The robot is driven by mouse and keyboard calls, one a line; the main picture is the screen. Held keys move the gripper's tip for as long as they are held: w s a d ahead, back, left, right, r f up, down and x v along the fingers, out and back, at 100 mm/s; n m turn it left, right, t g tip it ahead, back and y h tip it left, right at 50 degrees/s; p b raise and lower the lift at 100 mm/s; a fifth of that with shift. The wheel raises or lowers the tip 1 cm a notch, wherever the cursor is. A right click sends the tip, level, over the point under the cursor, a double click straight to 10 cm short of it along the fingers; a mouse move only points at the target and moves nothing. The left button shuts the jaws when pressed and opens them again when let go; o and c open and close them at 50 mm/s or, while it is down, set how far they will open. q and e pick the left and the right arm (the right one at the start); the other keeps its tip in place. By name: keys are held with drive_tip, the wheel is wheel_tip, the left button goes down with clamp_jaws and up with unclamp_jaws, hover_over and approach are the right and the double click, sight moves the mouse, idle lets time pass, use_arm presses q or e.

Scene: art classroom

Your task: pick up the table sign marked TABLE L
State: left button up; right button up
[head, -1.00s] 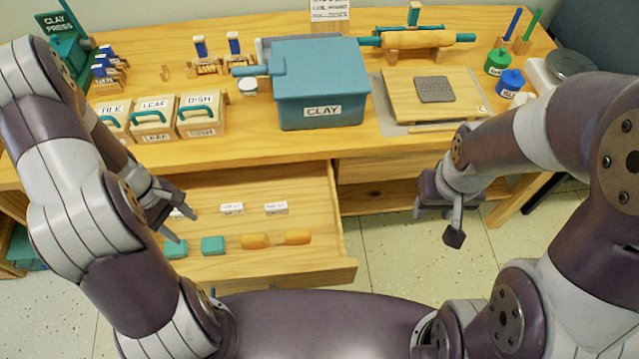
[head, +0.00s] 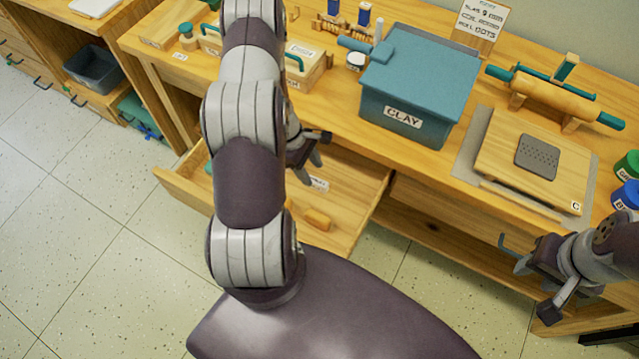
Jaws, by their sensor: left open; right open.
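The open drawer (head: 350,222) holds a small white label-like sign (head: 318,183), its lettering too small to read. I cannot tell whether it is the one marked TABLE L. My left gripper (head: 318,149) is open and empty, above the drawer, just over that sign in the picture. My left arm hides much of the drawer, including any other signs there. My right gripper (head: 528,279) is open and empty at the right, in front of the workbench.
An orange block (head: 317,219) lies in the drawer. On the workbench stand a teal CLAY bin (head: 415,95), a wooden board (head: 540,165), a rolling pin (head: 560,97) and a text card (head: 480,22). The floor at left (head: 90,240) is clear.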

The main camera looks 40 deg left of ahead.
sight(316, 181)
use_arm(q)
drive_tip(key=x, duration=0.4)
drive_tip(key=shift+s+d+f, duration=0.15)
drive_tip(key=shift+s+f, duration=0.05)
drive_tip(key=shift+f, duration=0.05)
clamp_jaws()
drive_tip(key=shift+r, duration=0.1)
